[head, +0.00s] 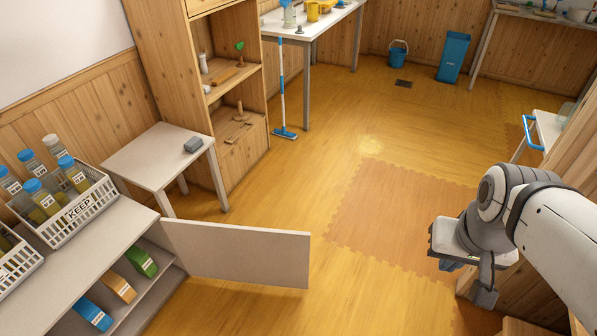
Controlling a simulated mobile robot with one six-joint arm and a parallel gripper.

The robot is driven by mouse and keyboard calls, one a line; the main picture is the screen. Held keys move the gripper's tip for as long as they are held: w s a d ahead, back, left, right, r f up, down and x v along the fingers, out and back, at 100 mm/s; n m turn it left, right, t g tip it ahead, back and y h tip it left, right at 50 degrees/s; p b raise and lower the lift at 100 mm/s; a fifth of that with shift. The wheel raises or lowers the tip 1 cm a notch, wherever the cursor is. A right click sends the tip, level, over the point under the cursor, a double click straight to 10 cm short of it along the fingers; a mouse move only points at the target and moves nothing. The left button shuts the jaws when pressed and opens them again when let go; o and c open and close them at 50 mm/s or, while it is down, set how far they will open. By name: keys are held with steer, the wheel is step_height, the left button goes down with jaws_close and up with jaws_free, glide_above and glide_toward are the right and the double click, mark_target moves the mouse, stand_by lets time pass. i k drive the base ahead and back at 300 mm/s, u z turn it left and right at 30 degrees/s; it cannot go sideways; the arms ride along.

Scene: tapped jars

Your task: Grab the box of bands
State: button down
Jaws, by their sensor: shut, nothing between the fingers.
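Three small labelled boxes stand in the open low cabinet at the lower left of the head view: a blue box (92,313), an orange box (118,287) and a green box (141,262). Their labels are too small to read, so I cannot tell which one holds bands. The cabinet door (240,254) stands open, swung out to the right. My gripper (480,285) is at the right, pointing down, shut and empty. It is far from the boxes, with the open door and floor between them.
A white basket marked KEEP (68,212) with blue-capped jars stands on the cabinet top (95,245). A small white table (155,155) with a grey block is behind. A wooden shelf (222,90) and a mop (283,100) stand further back. The middle floor is clear.

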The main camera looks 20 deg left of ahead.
mark_target(141, 260)
steer(key=z, duration=0.05)
steer(key=i, duration=3.6)
steer(key=z, duration=5.05)
steer(key=i, duration=0.1)
steer(key=z, duration=2.9)
steer(key=i, duration=0.55)
steer(key=u, duration=0.15)
